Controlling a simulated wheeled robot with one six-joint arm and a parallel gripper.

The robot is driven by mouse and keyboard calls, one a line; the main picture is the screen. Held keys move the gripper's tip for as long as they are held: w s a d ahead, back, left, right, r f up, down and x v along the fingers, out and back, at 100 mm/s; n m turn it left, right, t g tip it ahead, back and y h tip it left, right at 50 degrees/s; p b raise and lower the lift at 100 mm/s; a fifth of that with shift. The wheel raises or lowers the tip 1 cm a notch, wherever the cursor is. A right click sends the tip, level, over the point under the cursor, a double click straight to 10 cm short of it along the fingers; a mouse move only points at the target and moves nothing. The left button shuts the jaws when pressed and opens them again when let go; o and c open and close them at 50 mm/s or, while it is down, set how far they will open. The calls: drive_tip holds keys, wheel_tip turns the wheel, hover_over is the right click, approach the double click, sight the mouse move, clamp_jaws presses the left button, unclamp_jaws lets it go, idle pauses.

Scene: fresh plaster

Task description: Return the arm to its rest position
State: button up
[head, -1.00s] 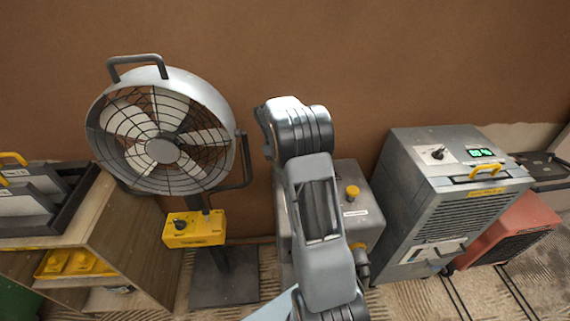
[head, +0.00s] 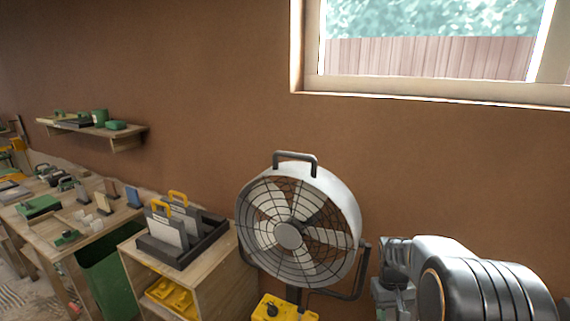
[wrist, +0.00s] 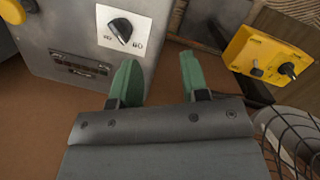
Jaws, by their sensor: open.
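My gripper (wrist: 157,68) shows in the wrist view with its two green fingers apart and nothing between them. Past the fingers is a grey metal box with a black dial on a white plate (wrist: 107,27). In the head view only part of my arm shows, folded at the lower right; my gripper is not visible there. The arm overlaps the picture just right of the fan (head: 290,236).
The fan's yellow control box (wrist: 268,60) and its wire cage (wrist: 294,150) lie close on the right in the wrist view. A wooden cabinet (head: 222,278), a workbench with tools (head: 85,238) and a wall shelf (head: 128,142) stand left. A window (head: 430,85) is above.

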drive_tip(key=s+a+r+t+p, duration=0.1)
drive_tip(key=s+a+r+t, duration=0.4)
drive_tip(key=s+a+r, duration=0.5)
drive_tip(key=s+a, duration=0.1)
drive_tip(key=s, duration=0.2)
drive_tip(key=shift+a+r+t+y, duration=0.15)
drive_tip(key=shift+r+t+y, duration=0.15)
drive_tip(key=shift+y, duration=0.1)
